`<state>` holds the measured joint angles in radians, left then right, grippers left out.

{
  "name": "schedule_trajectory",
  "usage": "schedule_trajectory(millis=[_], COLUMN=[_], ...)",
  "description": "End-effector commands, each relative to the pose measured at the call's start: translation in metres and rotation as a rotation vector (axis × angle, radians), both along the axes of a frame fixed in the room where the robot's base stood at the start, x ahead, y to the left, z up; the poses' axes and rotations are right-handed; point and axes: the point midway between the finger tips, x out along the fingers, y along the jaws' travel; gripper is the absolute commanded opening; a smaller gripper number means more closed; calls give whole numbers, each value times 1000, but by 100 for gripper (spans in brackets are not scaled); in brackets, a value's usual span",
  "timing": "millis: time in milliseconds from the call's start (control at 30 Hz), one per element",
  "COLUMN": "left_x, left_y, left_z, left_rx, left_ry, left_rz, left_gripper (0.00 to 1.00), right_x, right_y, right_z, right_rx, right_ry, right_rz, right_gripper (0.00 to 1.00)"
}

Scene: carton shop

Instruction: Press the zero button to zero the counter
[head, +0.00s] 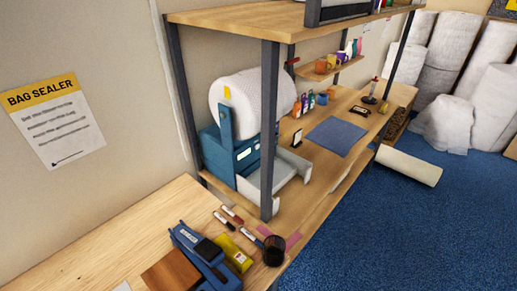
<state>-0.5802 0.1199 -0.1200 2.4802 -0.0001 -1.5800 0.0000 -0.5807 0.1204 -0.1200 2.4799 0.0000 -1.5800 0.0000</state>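A blue machine (212,146) stands under the wooden shelf, left of centre, with a large white roll (257,97) mounted on it. Its front carries a small pale panel (243,154); I cannot tell whether this is the counter display. A zero button cannot be made out at this size. A pale grey tray (259,191) extends from the machine's front. Neither of my grippers is in view.
A dark post (269,125) stands in front of the machine. On the near wooden table (110,235) are a blue bag sealer (190,240), a yellow packet (233,252), pens and a dark cup (274,250). A blue mat (336,136) lies farther right. Blue carpet is open at right.

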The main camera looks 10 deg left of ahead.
Motion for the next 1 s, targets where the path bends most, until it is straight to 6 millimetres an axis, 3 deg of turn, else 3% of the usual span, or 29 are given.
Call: schedule_trajectory(millis=[33, 200, 1000], left_x=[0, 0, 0], left_y=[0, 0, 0], left_z=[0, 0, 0], left_rx=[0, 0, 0], left_ry=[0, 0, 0], left_rz=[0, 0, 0], left_gripper=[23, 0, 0], right_x=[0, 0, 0], right_y=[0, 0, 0], right_z=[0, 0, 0], right_rx=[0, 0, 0], right_ry=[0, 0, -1], right_rz=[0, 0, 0], right_gripper=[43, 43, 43])
